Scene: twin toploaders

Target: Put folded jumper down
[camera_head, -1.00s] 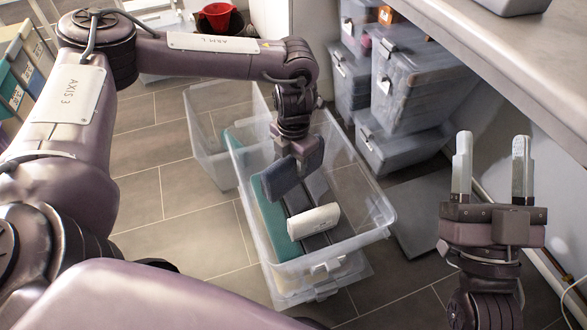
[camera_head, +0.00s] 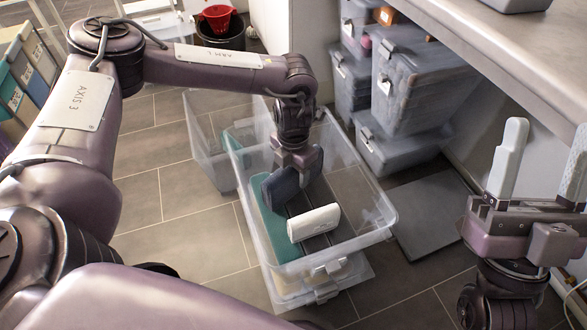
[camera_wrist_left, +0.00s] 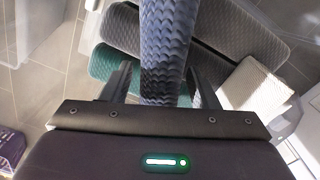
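The dark blue folded jumper (camera_head: 280,190) stands on edge inside the clear tub (camera_head: 375,235). My left gripper (camera_head: 298,165) reaches down into the tub over it. In the left wrist view the ribbed jumper (camera_wrist_left: 165,45) lies between the fingers, with a small gap beside the left finger, so the gripper looks open around it. Its lower edge is hidden. A cream folded garment (camera_head: 314,222) stands beside it at the near right. A teal one (camera_head: 262,225) lies along the left wall. Dark grey ones (camera_wrist_left: 240,40) show too. My right gripper (camera_head: 540,165) is open and empty.
A second clear tub (camera_head: 205,150) stands to the left. Stacked lidded boxes (camera_head: 415,90) stand at the back right. The counter (camera_head: 510,50) juts in on the right. A flat grey lid (camera_head: 435,205) lies on the floor right of the tub.

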